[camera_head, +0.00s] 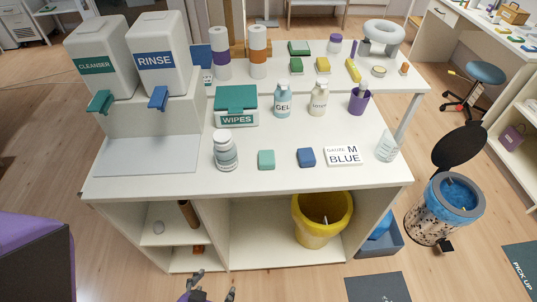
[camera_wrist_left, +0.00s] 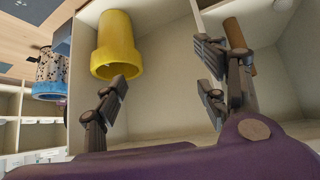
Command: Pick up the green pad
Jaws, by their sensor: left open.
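A small mint-green square pad (camera_head: 266,159) lies flat near the front edge of the white counter, left of a blue square pad (camera_head: 306,157). Darker green blocks, one nearer (camera_head: 296,65) and one farther (camera_head: 299,48), sit on the raised back shelf. My left gripper (camera_head: 212,286) is at the bottom of the head view, in front of the cabinet and well short of the mint-green pad. In the left wrist view its dark fingers (camera_wrist_left: 162,85) are spread apart with nothing between them. The pad is not in that view. My right gripper is not seen.
A white lidded bottle (camera_head: 225,151) stands left of the pad; the blue-labelled gauze box (camera_head: 343,155) and a clear beaker (camera_head: 387,146) are to the right. A wipes box (camera_head: 236,106) is behind. Below, a yellow bin (camera_head: 322,217) sits in the open cabinet.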

